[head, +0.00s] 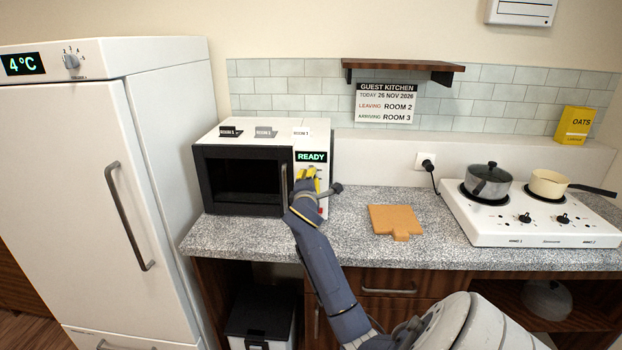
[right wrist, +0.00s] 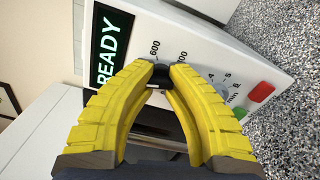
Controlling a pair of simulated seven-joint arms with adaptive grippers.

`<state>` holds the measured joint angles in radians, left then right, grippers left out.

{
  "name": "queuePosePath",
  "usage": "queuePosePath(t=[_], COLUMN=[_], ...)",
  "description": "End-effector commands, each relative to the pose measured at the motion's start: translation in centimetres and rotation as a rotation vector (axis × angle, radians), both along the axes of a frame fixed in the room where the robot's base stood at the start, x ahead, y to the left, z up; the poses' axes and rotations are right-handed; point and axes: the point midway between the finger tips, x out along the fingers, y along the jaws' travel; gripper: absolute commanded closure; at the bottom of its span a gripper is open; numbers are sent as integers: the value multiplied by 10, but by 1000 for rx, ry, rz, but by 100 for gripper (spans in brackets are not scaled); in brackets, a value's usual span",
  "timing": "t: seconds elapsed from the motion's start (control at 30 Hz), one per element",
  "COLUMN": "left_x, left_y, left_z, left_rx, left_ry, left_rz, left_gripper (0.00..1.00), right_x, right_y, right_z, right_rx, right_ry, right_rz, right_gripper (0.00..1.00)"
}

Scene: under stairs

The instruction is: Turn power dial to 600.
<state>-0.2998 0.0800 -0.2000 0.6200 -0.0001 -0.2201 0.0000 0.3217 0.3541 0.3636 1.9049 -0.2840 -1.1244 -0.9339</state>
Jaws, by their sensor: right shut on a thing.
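The white microwave (head: 262,130) stands on the counter with a dark door window and a green READY display (head: 311,156); the display (right wrist: 109,50) also shows in the right wrist view. The power dial (right wrist: 161,72) is a small dark knob just below the display. My right gripper (head: 308,178) reaches the control panel, and its yellow fingertips (right wrist: 162,74) are shut on the dial from both sides. The label 600 and part of another number ending in 00 show beside the dial. My left gripper is not in view.
A second dial with a minute scale (right wrist: 209,83), a red button (right wrist: 261,92) and a green button (right wrist: 239,113) sit lower on the panel. A cutting board (head: 395,219) lies on the counter to the right. A hob (head: 480,233) holds two pots. A fridge (head: 110,190) stands left.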

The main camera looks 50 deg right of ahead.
Motion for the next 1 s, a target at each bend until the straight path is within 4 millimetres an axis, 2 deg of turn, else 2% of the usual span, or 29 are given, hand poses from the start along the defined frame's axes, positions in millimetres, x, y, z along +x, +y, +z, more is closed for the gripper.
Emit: queuePosePath(t=[0.03, 0.1, 1.0], left_x=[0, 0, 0], left_y=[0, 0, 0], left_z=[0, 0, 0], left_rx=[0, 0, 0], left_ry=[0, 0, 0], left_rz=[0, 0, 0], left_gripper=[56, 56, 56], right_x=[4, 4, 5], right_y=[4, 5, 5], right_z=[-7, -7, 4], right_rx=[38, 77, 567], right_ry=[-29, -83, -778], right_rz=[10, 11, 14], right_gripper=[100, 100, 100])
